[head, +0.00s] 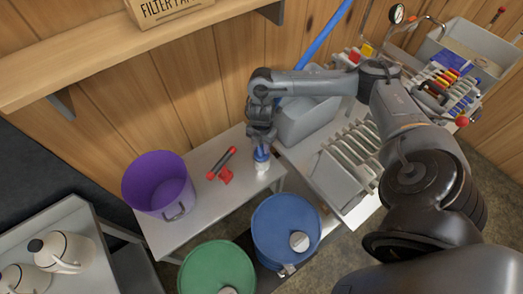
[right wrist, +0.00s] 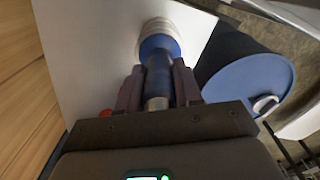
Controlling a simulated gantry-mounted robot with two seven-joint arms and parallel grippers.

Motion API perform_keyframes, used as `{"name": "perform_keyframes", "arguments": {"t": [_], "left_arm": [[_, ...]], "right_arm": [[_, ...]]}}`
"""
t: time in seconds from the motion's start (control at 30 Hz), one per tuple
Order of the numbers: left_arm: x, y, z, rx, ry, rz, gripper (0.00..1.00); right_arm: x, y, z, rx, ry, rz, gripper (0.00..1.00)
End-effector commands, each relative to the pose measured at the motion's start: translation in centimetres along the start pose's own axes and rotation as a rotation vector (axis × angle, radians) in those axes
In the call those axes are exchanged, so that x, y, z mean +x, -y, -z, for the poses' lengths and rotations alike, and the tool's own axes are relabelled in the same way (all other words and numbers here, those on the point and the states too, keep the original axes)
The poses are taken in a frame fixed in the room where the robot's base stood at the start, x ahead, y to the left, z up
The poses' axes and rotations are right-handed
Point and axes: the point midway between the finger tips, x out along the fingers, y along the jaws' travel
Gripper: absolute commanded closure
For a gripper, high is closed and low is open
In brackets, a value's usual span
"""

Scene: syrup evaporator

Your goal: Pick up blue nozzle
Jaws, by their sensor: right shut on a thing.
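The blue nozzle (head: 261,154) is upright at the right end of the grey side table, with a white part (head: 262,167) at its lower end. My right gripper (head: 262,143) comes down on it from above. In the right wrist view the blue nozzle (right wrist: 158,68) lies between the two dark fingers, and the right gripper (right wrist: 158,88) is shut on it. The white ribbed end (right wrist: 157,30) points away from the gripper towards the white surface. I cannot tell whether it touches the table. My left gripper is not in view.
A red and black tool (head: 222,163) and a purple bucket (head: 158,183) are on the side table (head: 205,204), left of the nozzle. A blue drum (head: 285,228) and a green drum (head: 215,268) stand in front. A finned metal pan (head: 345,160) is to the right.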

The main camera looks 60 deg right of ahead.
Motion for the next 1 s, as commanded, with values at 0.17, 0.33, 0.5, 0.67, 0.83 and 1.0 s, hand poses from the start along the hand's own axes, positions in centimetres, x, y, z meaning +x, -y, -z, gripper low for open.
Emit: {"name": "perform_keyframes", "arguments": {"t": [0.17, 0.33, 0.5, 0.67, 0.83, 1.0], "left_arm": [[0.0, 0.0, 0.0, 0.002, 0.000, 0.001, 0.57], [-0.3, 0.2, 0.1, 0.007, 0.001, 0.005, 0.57], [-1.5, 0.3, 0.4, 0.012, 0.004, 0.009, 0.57], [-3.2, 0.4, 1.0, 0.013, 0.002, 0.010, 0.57], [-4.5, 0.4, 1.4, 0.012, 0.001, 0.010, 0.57], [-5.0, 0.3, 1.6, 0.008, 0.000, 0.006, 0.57]], "right_arm": [[-0.1, 0.0, 0.0, 0.000, 0.000, -0.001, 1.00], [-1.3, -0.1, 0.0, 0.000, 0.000, -0.002, 1.00], [-4.5, -0.2, -0.1, 0.000, 0.001, -0.005, 1.00], [-7.3, -0.1, 0.0, -0.001, 0.001, -0.004, 1.00], [-9.3, -0.1, -0.1, 0.000, 0.001, -0.003, 1.00], [-10.1, -0.1, 0.0, -0.001, 0.000, -0.002, 1.00]]}}
